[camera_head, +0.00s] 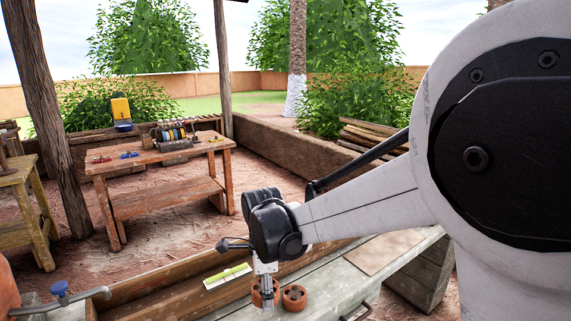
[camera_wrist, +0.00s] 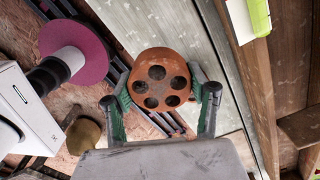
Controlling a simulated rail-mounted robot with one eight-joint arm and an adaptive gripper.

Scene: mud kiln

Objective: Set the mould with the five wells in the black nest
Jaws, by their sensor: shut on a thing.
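A round terracotta mould (camera_wrist: 161,88) with five dark wells in its top sits between the two green-padded fingers of my gripper (camera_wrist: 164,95) in the wrist view. The fingers press on it from both sides, and the gripper is shut on it. In the head view my gripper (camera_head: 266,298) hangs over the front bench and partly hides this mould (camera_head: 256,297). A second terracotta mould (camera_head: 294,297) with dark wells stands just to its right; its wells are too small to count. I cannot make out the black nest in either view.
The grey plank bench (camera_head: 335,277) runs along the front. A yellow-green level (camera_head: 228,276) lies left of my gripper; it also shows in the wrist view (camera_wrist: 257,17). A pink disc (camera_wrist: 75,50) on a dark shaft stands left of the held mould. A wooden table (camera_head: 165,158) stands farther back.

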